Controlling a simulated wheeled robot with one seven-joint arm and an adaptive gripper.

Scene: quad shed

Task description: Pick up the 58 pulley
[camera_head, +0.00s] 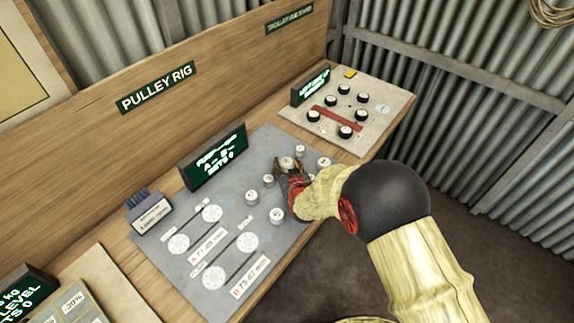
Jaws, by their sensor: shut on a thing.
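My gripper (290,174) reaches in from the right over the grey pulley rig plate (292,228). It is shut on a small pale pulley (287,162), whose top shows between the fingers. Its number is too small to read, so I cannot tell if it is the 58, nor whether it is clear of the plate. Other small pale pulleys stand close by: one behind (300,149), one to the right (323,162), and several to the left and front, including one (277,215). My wrist may hide part of the plate.
Larger discs (243,242) with mm labels sit on the plate's left half. A dark green display (213,157) and a grey box (149,212) stand along its back and left edges. A panel with black knobs (370,98) is at the right. A wooden backboard (225,75) rises behind.

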